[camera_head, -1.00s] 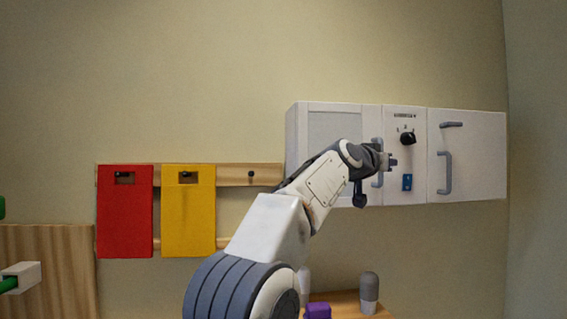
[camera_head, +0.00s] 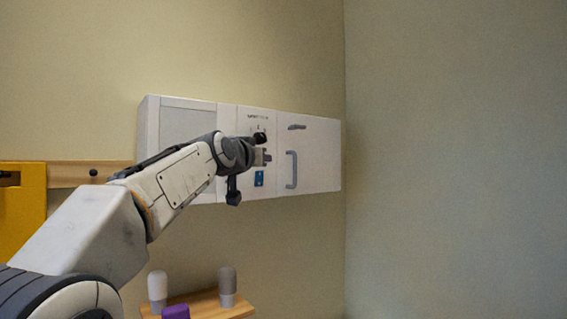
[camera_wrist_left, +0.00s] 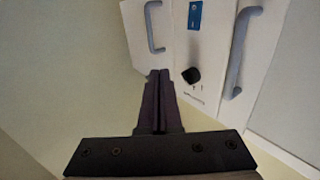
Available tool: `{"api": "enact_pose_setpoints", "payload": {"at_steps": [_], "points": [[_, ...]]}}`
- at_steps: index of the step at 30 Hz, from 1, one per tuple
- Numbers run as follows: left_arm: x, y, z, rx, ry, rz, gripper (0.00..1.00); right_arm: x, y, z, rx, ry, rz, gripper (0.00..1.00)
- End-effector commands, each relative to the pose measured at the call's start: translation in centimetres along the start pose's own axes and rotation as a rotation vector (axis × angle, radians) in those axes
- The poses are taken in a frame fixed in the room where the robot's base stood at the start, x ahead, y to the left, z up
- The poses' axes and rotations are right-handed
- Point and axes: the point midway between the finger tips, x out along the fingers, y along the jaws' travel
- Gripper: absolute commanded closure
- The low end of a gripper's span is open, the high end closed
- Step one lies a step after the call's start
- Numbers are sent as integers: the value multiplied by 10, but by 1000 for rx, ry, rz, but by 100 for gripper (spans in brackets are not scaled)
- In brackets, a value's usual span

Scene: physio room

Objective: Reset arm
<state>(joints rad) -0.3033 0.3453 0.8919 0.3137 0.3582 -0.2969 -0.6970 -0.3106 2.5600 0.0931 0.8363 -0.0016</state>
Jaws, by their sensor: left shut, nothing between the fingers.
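My left arm comes in from the left in the head view. Its gripper (camera_head: 264,157) is in front of the middle panel of the white wall cabinet (camera_head: 309,160), just below the black knob (camera_head: 260,138). In the left wrist view the two dark fingers (camera_wrist_left: 160,76) are pressed together with nothing between them. The black knob (camera_wrist_left: 191,75) is to the right of the fingertips there. A gap to the cabinet cannot be judged well. My right gripper is not in view.
The cabinet has a grey vertical handle (camera_head: 291,169) and a blue label (camera_head: 259,178). A yellow board (camera_head: 22,203) hangs from a wooden rail at left. Below, a wooden shelf (camera_head: 240,309) holds grey, white and purple items. The wall at right is bare.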

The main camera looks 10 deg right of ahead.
Motion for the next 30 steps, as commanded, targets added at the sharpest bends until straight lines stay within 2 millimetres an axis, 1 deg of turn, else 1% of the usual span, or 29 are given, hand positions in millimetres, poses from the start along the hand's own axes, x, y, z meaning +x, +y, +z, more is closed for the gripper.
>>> {"api": "enact_pose_setpoints", "payload": {"at_steps": [1,4,12,15,20,22,23,26,29,30], "points": [[-6,9,3,2,-2,0,100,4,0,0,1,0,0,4],[-15,23,2,2,0,-4,100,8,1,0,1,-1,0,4],[-29,53,3,0,-3,-6,100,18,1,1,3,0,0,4],[-32,59,2,0,-2,-6,100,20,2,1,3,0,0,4],[-33,63,1,-1,-2,-7,100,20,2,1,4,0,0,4],[-33,64,5,-2,-11,-5,100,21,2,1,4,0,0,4],[-33,65,9,-2,-21,-4,100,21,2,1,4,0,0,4],[-37,73,42,-1,-100,11,100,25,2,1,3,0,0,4],[-50,86,101,-1,-242,35,100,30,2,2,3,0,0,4],[-59,92,129,2,-310,47,100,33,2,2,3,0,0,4]]}}
